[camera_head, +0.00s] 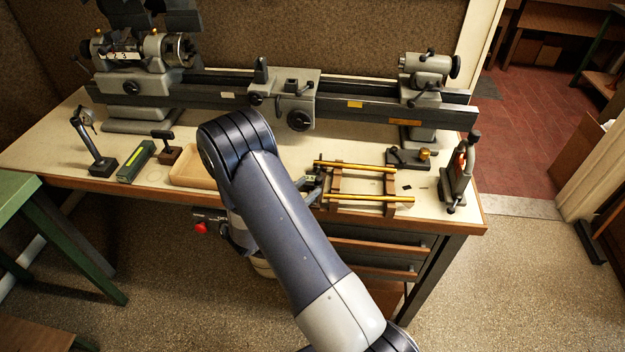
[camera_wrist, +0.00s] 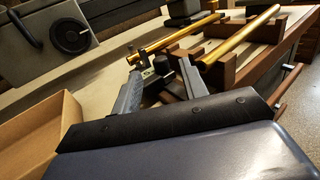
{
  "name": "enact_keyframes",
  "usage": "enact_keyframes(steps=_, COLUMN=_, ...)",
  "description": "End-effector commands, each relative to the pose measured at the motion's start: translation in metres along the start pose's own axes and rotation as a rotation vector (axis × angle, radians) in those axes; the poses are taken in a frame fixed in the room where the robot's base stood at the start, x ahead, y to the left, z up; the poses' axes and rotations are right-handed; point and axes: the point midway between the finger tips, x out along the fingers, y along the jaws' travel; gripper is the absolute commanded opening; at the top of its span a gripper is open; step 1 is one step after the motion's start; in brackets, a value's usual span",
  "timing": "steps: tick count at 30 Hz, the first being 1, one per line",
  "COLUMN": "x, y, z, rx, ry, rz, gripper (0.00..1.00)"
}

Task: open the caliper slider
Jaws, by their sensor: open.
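My gripper (camera_wrist: 160,78) is open in the wrist view, with its two grey fingers apart. A small dark object (camera_wrist: 149,74) with pale markings shows between and just beyond the fingertips; I cannot tell whether it is the caliper, or whether the fingers touch it. In the head view my gripper (camera_head: 316,188) is mostly hidden behind my arm, low over the bench beside the rack with brass tubes. No caliper can be made out for certain in either view, so its slider's position cannot be told.
Two brass tubes (camera_head: 372,198) lie across a wooden rack (camera_head: 335,186) right of my gripper. A shallow wooden tray (camera_head: 190,171) is to its left. A lathe-like machine (camera_head: 350,95) runs along the back. A grey upright fixture (camera_head: 456,182) stands at the bench's right end.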

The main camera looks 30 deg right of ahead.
Motion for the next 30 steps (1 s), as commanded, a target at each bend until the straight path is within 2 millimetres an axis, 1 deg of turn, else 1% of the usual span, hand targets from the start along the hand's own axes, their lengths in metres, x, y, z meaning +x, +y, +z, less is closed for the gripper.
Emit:
enact_keyframes(steps=1, x=0.009, y=-0.001, z=0.002, rx=0.000, ry=0.000, rz=-0.004, gripper=0.41)
enact_keyframes(steps=3, x=0.018, y=-0.001, z=0.002, rx=0.001, ry=0.001, rz=-0.003, gripper=0.41)
enact_keyframes(steps=7, x=0.029, y=0.000, z=0.001, rx=0.000, ry=0.000, rz=-0.001, gripper=0.41)
enact_keyframes(steps=11, x=0.033, y=0.000, z=0.000, rx=0.001, ry=0.000, rz=0.000, gripper=0.41)
enact_keyframes(steps=18, x=0.033, y=0.000, z=0.000, rx=0.001, ry=0.000, rz=0.000, gripper=0.41)
enact_keyframes(steps=30, x=0.033, y=0.000, z=0.000, rx=0.001, ry=0.000, rz=0.000, gripper=0.08)
